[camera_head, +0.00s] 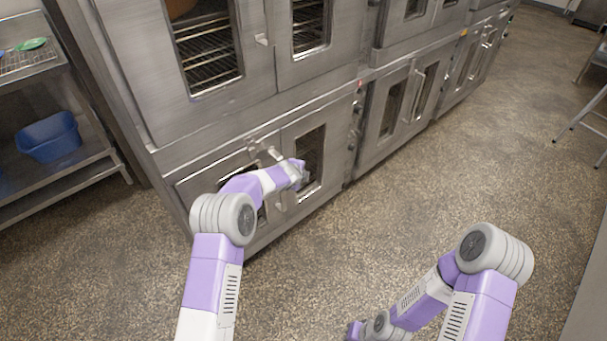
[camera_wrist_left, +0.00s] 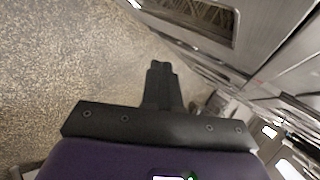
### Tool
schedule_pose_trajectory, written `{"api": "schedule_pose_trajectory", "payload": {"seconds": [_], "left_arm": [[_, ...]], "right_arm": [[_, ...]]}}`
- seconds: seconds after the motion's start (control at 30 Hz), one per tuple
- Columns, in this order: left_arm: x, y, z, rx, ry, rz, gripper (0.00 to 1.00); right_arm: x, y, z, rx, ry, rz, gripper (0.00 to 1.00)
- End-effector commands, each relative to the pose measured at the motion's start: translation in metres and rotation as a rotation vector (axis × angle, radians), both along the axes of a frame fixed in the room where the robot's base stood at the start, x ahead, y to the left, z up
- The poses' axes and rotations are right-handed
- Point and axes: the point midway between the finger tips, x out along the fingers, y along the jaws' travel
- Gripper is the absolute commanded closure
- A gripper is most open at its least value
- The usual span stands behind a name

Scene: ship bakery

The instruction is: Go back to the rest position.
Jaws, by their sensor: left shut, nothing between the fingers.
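My left arm reaches forward to the lower steel oven doors in the head view, and its wrist end (camera_head: 300,172) is in front of the right door's window. The fingers cannot be made out there. In the left wrist view the left gripper (camera_wrist_left: 160,67) is shut and empty, with steel doors to its right and speckled floor to its left. My right arm (camera_head: 420,305) is bent low at the bottom right of the head view, over the floor. Its fingers are out of the picture.
Steel ovens (camera_head: 330,90) line the back; the lower oven's doors (camera_head: 335,135) are near my left arm. A steel rack (camera_head: 70,165) with a blue bin (camera_head: 50,138) stands at the left. Speckled floor (camera_head: 440,180) is clear in the middle; a metal stand (camera_head: 585,115) is far right.

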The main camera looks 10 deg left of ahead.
Motion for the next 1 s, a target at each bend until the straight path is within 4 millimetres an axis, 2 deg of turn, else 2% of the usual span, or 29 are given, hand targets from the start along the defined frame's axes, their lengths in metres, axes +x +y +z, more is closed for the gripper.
{"api": "schedule_pose_trajectory", "payload": {"seconds": [0.1, 0.3, 0.57, 0.67, 0.77, 0.83, 0.9, 0.97, 1.0], "left_arm": [[-0.012, -0.013, 0.017, 0.002, 0.000, -0.002, 1.00], [-0.025, -0.026, 0.033, 0.002, 0.002, 0.001, 1.00], [-0.029, -0.029, 0.037, -0.002, 0.004, 0.005, 1.00], [-0.036, -0.027, 0.027, -0.031, 0.033, 0.026, 1.00], [-0.060, -0.021, -0.003, -0.132, 0.123, 0.099, 1.00], [-0.091, -0.016, -0.033, -0.249, 0.224, 0.197, 1.00], [-0.132, -0.012, -0.065, -0.388, 0.345, 0.332, 1.00], [-0.172, -0.010, -0.088, -0.509, 0.449, 0.472, 1.00], [-0.199, -0.009, -0.101, -0.581, 0.514, 0.570, 1.00]], "right_arm": [[0.000, 0.000, 0.002, 0.000, 0.000, 0.000, 1.00], [0.000, 0.000, 0.003, 0.000, 0.001, 0.000, 1.00], [0.000, 0.000, 0.003, 0.000, 0.001, 0.000, 1.00], [0.000, 0.000, 0.005, 0.000, 0.001, 0.000, 1.00], [0.000, 0.000, 0.010, 0.000, 0.001, 0.000, 1.00], [0.000, 0.000, 0.015, 0.000, 0.001, 0.000, 1.00], [0.000, 0.000, 0.022, 0.000, 0.001, 0.000, 1.00], [0.000, 0.000, 0.027, 0.000, 0.001, 0.000, 1.00], [0.000, 0.000, 0.031, 0.000, 0.001, 0.000, 1.00]]}}
